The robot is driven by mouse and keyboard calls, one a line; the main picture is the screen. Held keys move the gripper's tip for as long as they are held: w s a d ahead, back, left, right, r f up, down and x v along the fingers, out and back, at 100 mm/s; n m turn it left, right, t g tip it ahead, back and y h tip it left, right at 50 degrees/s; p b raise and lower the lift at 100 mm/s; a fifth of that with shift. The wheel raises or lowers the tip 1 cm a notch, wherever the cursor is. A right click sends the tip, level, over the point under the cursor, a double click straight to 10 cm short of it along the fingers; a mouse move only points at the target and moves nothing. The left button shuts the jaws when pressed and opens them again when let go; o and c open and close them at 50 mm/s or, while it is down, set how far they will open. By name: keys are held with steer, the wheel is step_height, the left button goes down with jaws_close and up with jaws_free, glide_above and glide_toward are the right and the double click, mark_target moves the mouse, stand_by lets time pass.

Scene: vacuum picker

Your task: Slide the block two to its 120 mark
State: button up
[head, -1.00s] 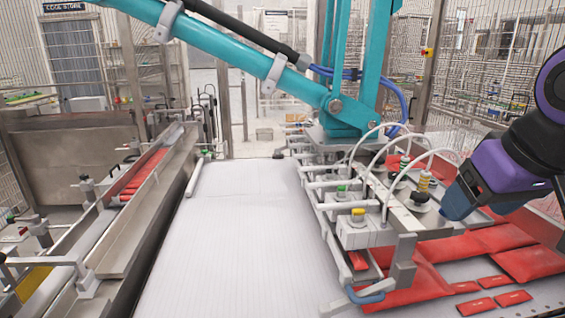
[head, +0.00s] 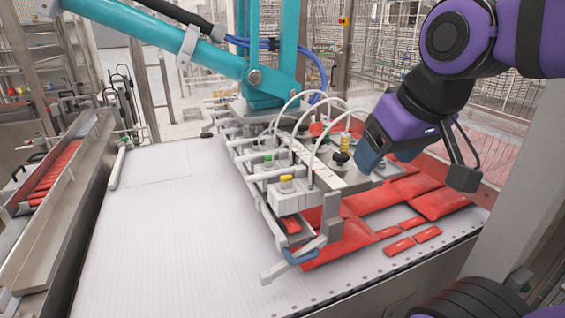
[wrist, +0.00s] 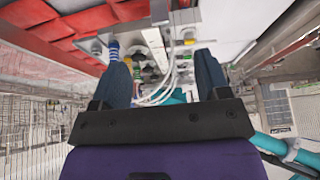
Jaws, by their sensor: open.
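The vacuum picker head (head: 325,181) hangs from a teal arm over the white conveyor bed. White blocks (head: 290,200) sit along it, with a yellow cap (head: 286,184) and a green cap (head: 268,161) on top. Suction units with springs, one yellow (head: 345,143), stand on the rail behind. I cannot tell which is block two, and no scale or 120 mark is readable. My gripper (head: 368,157) is at the right of the picker head, its blue fingers by the rail's far end. In the wrist view my gripper (wrist: 163,68) is open, fingers apart, with nothing clearly between them.
Red packets (head: 415,186) lie under and right of the picker head. White hoses (head: 322,112) loop above the blocks, close to my gripper. The white bed (head: 170,220) is clear at left.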

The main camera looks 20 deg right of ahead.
stand_by(0.4)
steer(key=shift+w+r, duration=0.1)
steer(key=shift+w, duration=0.05)
steer(key=c, duration=0.5)
steer(key=n+g, duration=0.3)
steer(key=n, duration=1.5)
glide_above(242, 157)
steer(key=s, duration=0.2)
step_height(242, 157, down, 5)
steer(key=f, duration=0.3)
steer(key=w+f, duration=0.1)
steer(key=f, duration=0.3)
steer(key=w+f, duration=0.1)
steer(key=f, duration=0.2)
steer(key=shift+f, duration=0.3)
jaws_close()
